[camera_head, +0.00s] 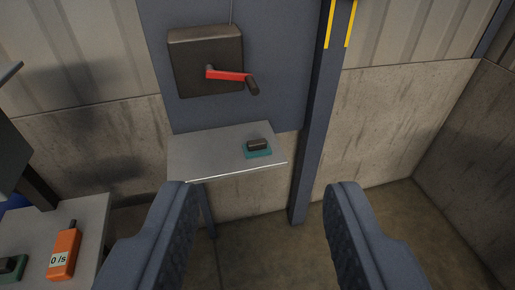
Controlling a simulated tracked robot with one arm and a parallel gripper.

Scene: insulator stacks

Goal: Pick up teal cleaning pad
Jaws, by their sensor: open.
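The teal cleaning pad (258,154) lies on a small grey shelf table (205,153), near its right end. It has a teal base with a dark block-shaped handle on top. My gripper (257,200) is open and empty, with its two blue-grey fingers wide apart at the bottom of the view. The pad appears between and beyond the fingertips, not touching them. Another dark and teal item (12,267) is partly cut off at the lower left edge; I cannot tell whether it is the same kind of pad.
A dark box (206,62) with a red crank handle (230,75) is on the blue panel above the shelf. A blue post (318,130) stands right of the shelf. At lower left, a grey table (88,225) holds an orange device (64,252) labelled "0 /s". Floor shows at right.

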